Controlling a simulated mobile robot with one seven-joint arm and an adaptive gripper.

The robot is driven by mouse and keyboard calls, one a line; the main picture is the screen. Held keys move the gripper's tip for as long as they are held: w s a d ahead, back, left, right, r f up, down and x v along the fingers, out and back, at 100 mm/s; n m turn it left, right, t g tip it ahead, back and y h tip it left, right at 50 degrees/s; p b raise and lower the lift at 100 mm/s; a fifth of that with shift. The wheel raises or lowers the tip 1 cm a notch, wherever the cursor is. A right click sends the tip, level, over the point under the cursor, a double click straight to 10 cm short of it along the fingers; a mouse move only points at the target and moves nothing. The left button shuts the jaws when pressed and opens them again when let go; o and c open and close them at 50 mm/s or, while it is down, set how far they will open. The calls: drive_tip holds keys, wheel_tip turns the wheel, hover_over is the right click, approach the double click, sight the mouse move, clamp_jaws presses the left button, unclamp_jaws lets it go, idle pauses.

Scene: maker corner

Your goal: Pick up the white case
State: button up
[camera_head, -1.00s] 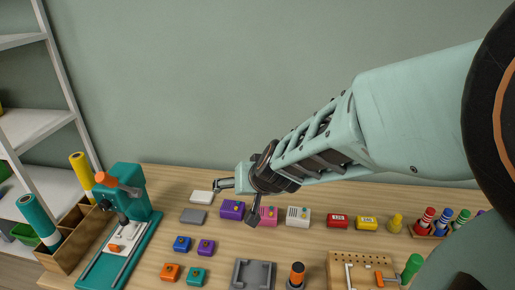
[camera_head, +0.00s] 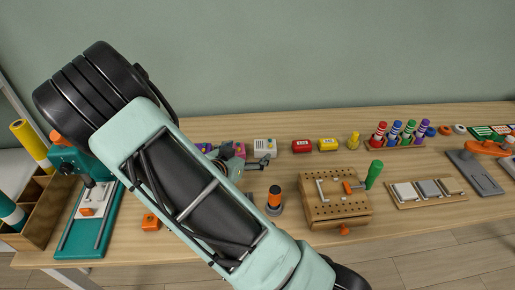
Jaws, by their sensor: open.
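The white case (camera_head: 265,146) is a small box with dark markings on its front. It stands on the wooden table, left of a red case. My gripper (camera_head: 257,166) is open, just in front of and slightly left of the white case. A grey finger shows close to the case's lower front edge; I cannot tell whether it touches. A pink case (camera_head: 239,149) shows partly behind my gripper. My arm hides much of the table to the left.
Red (camera_head: 301,146) and yellow (camera_head: 328,144) cases stand to the right. A pegboard block (camera_head: 335,212) and an orange-topped grey post (camera_head: 274,201) stand nearer. A teal press (camera_head: 85,167) is at left. Several striped stacks stand at back right.

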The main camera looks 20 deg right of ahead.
sight(267, 141)
drive_tip(key=shift+s+d+f, duration=0.2)
drive_tip(key=shift+d+f, duration=0.05)
drive_tip(key=shift+w+d+f+h, duration=0.1)
drive_tip(key=shift+d+f+h, duration=0.05)
drive_tip(key=shift+d+h, duration=0.2)
drive_tip(key=x, duration=1)
drive_tip(key=shift+f+b, duration=0.15)
drive_tip(key=shift+b, duration=0.25)
drive_tip(key=shift+a, duration=0.1)
drive_tip(key=shift+c, duration=0.4)
drive_tip(key=c, duration=1.2)
